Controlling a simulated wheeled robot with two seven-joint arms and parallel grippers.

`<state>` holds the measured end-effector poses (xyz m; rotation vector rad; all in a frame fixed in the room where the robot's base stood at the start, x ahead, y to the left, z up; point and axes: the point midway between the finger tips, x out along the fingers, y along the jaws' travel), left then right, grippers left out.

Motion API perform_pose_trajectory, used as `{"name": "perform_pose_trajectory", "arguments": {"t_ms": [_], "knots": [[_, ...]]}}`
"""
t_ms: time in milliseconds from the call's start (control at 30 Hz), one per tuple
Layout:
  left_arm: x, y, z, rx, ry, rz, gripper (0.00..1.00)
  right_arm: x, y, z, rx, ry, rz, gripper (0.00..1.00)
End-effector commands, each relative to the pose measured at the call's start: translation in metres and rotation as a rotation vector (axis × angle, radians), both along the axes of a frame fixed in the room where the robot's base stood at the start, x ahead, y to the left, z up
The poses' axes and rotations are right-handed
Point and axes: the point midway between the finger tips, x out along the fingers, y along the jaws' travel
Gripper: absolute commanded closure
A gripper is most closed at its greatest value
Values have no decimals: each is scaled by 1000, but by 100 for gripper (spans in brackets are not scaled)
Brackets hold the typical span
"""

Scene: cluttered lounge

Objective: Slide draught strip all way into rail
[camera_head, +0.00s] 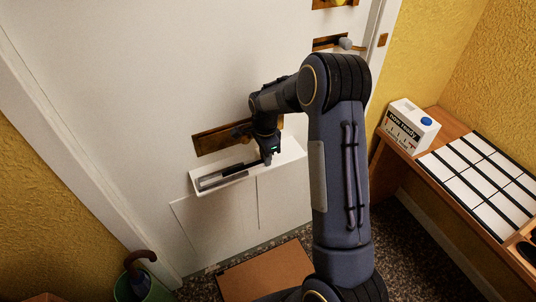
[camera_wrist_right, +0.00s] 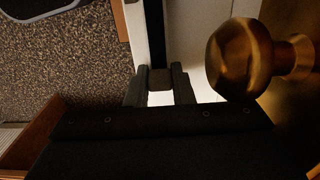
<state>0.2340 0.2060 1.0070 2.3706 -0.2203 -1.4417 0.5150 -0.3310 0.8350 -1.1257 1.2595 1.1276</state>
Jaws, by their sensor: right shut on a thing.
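My right gripper (camera_head: 267,160) reaches down to a white ledge (camera_head: 289,154) on the front of the white door. It is shut on the near end of a dark strip, which I take to be the draught strip; in the right wrist view the strip (camera_wrist_right: 154,35) runs away from between the fingertips (camera_wrist_right: 160,80). In the head view a long grey and black piece (camera_head: 222,179), which looks like the rail, lies along the ledge to the left of my gripper. How far the strip sits inside the rail is too small to tell. My left gripper is not in view.
A brass knob (camera_wrist_right: 240,58) stands close to the right of my right fingers in the wrist view. A brass plate (camera_head: 209,138) is above the ledge. A brown mat (camera_head: 268,274) lies below. A bench (camera_head: 439,147) with a white box (camera_head: 408,126) stands at right; a green umbrella bin (camera_head: 158,291) at lower left.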

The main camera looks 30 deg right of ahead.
Motion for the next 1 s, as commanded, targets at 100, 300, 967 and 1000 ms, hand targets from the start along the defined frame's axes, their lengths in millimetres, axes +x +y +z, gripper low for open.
{"name": "perform_pose_trajectory", "arguments": {"t_ms": [100, 300, 967, 1000], "knots": [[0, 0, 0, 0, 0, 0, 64, 0, 4, 0, 0, 0, 1, 100], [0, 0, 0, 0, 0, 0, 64, 1, 8, 0, 0, -1, 2, 100], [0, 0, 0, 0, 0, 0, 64, 1, 10, 0, 2, 1, 4, 53], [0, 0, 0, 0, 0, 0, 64, 1, 10, 0, 2, 1, 4, 53]]}}
